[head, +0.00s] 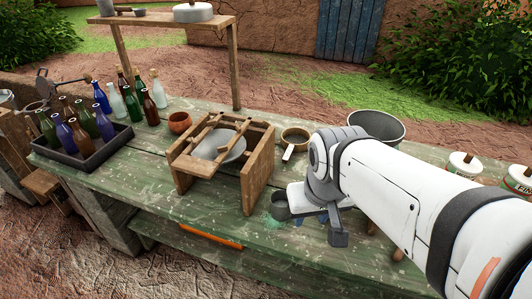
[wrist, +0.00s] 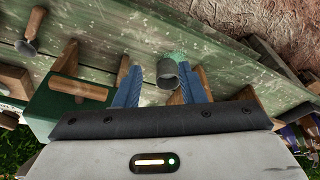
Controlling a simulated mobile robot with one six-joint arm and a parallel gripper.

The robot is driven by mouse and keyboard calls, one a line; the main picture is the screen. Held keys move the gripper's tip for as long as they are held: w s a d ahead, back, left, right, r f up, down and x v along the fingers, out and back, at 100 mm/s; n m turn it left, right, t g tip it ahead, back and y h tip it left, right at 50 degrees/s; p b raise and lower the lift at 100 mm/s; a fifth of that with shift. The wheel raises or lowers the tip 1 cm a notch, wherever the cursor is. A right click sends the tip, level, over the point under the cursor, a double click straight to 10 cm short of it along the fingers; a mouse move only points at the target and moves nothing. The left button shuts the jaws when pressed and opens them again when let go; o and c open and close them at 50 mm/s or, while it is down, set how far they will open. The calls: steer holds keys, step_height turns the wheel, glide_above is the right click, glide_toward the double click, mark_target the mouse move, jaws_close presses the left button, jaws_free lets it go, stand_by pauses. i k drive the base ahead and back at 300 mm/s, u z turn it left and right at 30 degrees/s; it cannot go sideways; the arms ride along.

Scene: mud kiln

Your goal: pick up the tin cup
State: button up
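The tin cup (wrist: 167,75) is a small grey cylinder in the wrist view, beside a teal patch on the green bench. It shows between the two blue fingers of my gripper (wrist: 158,67). The right finger looks close to it, and a gap shows on the left. The fingers stand apart and do not grip it. In the head view my gripper is low over the bench's front part, mostly hidden by my wrist. A dark grey round shape (head: 281,206) there, left of the wrist, may be the cup; I cannot be sure.
A wooden frame (head: 262,168) holding a pale bowl stands left of my gripper. A brass-coloured pan (head: 295,136) and a metal bucket (head: 377,125) are behind. A bottle crate (head: 82,162) is far left. White-lidded cans (head: 463,165) stand right.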

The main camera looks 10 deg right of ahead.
mark_target(279, 211)
steer(key=z, duration=2.3)
steer(key=k, duration=1.85)
steer(key=u, duration=0.7)
steer(key=i, duration=1)
steer(key=u, duration=0.1)
